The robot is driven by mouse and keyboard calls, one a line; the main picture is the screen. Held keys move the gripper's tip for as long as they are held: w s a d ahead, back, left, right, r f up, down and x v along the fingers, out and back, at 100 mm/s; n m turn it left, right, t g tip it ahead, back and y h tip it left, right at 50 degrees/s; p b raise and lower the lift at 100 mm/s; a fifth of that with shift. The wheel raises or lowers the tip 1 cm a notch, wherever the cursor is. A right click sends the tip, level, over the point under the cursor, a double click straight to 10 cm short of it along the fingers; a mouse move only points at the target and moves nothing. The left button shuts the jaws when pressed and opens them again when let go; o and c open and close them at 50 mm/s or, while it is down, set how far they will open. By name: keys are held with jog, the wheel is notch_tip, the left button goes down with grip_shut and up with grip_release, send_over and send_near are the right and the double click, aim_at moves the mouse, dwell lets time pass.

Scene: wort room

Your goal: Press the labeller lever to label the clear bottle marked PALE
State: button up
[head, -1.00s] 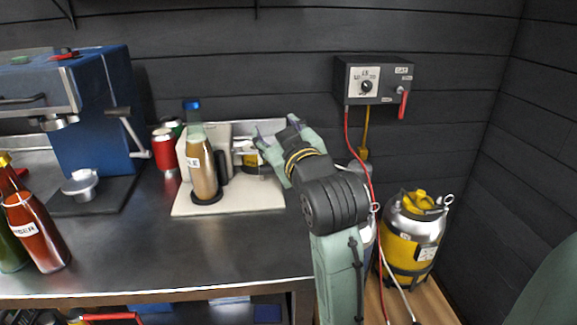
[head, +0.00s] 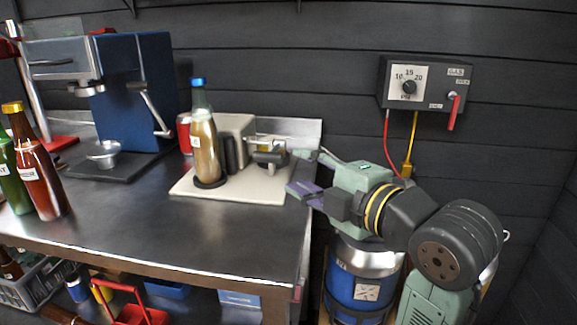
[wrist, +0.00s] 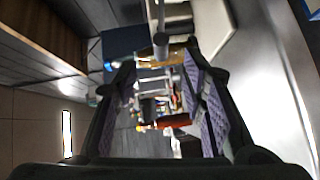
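The clear bottle (head: 206,150) has a blue cap, amber-brown contents and a small white label whose text I cannot read. It stands upright on a black round pad on the labeller's cream base (head: 245,190). The labeller's metal head and lever (head: 266,145) are right of the bottle, beside a grey block. My gripper (head: 304,176) is open and empty at the right end of the base, right of the lever and apart from the bottle. In the wrist view its purple-padded fingers (wrist: 163,105) are spread, with a blurred metal bar beyond them.
A blue machine (head: 135,95) and red and green bottles (head: 38,165) stand on the left. A red can (head: 184,133) is behind the bottle. A gas regulator box (head: 425,85) hangs on the wall. A blue keg (head: 362,280) stands below my arm. The front counter is clear.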

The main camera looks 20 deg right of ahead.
aim_at(274, 160)
jog(key=p+x, duration=0.2)
jog(key=x, duration=0.8)
jog(key=shift+w+a, duration=0.25)
jog(key=shift+w, duration=0.05)
jog(key=shift+c, duration=0.3)
grip_shut()
